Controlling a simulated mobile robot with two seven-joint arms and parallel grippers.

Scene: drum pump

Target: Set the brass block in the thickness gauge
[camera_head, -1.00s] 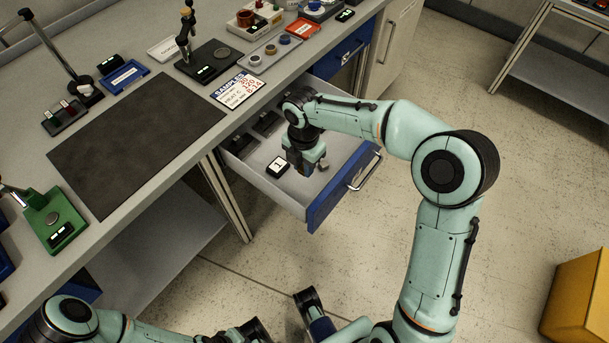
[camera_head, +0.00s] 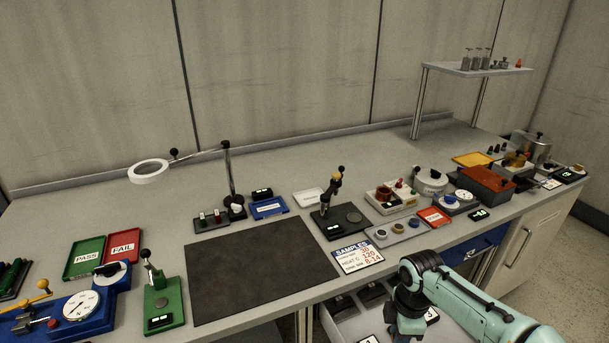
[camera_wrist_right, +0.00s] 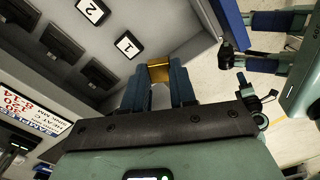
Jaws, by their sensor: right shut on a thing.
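The brass block (camera_wrist_right: 158,72) is between the fingertips of my right gripper (camera_wrist_right: 160,80), seen in the right wrist view. The gripper is shut on it, above or within the open drawer (camera_wrist_right: 190,25). In the head view my right wrist shows at the bottom right, with the fingers and block hidden. Two lever stands with displays are on the bench: a green one (camera_head: 163,312) at the front left and a black one (camera_head: 334,232) further right. I cannot tell by label which is the thickness gauge. My left gripper is not in the head view.
A dark mat (camera_head: 255,270) lies clear between the two stands. A samples card (camera_head: 357,255) lies at the bench's front edge. A blue dial device (camera_head: 75,315) and PASS (camera_head: 84,257) and FAIL (camera_head: 122,245) trays stand at the left. A ring magnifier (camera_head: 150,171) stands behind.

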